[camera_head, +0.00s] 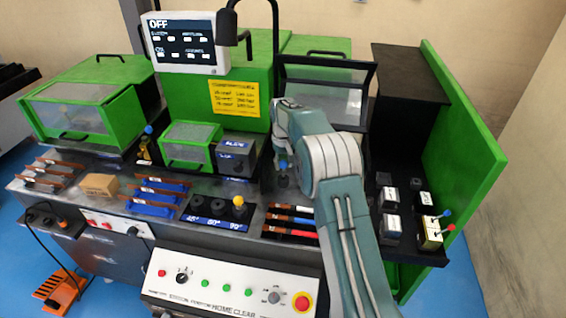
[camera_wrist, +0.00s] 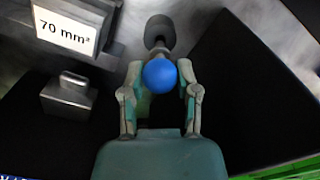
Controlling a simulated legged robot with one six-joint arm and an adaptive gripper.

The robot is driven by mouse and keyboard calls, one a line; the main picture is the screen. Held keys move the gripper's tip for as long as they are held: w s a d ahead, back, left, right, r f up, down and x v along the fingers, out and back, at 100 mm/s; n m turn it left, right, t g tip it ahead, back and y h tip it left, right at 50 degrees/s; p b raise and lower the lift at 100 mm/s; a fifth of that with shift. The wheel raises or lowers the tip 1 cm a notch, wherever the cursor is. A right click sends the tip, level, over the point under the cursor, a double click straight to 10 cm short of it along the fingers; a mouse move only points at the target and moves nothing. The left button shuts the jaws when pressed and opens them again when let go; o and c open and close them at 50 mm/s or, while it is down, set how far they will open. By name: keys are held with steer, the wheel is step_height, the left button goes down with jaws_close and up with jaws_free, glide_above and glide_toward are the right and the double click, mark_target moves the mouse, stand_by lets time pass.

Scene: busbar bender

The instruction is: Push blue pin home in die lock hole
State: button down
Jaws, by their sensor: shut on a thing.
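The blue pin's round head (camera_wrist: 160,76) shows between the fingers of my gripper (camera_wrist: 160,68) in the wrist view. The gripper is shut on it. A grey rounded metal part (camera_wrist: 159,30) lies just beyond the blue head; I cannot tell whether it belongs to the pin or the machine. In the head view, a small blue spot (camera_head: 283,164) shows beside my arm, above a dark round part. My arm hides most of the gripper there. The die lock hole is not visible in either view, and how deep the pin sits cannot be told.
A block labelled 70 mm² (camera_wrist: 66,30) and a grey metal block (camera_wrist: 69,96) stand left of my gripper.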

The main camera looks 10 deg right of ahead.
mark_target(283, 170)
steer(key=shift+f, duration=1.55)
steer(key=shift+c, duration=1.3)
jaws_free()
step_height(283, 170, up, 12)
steer(key=shift+f, duration=0.1)
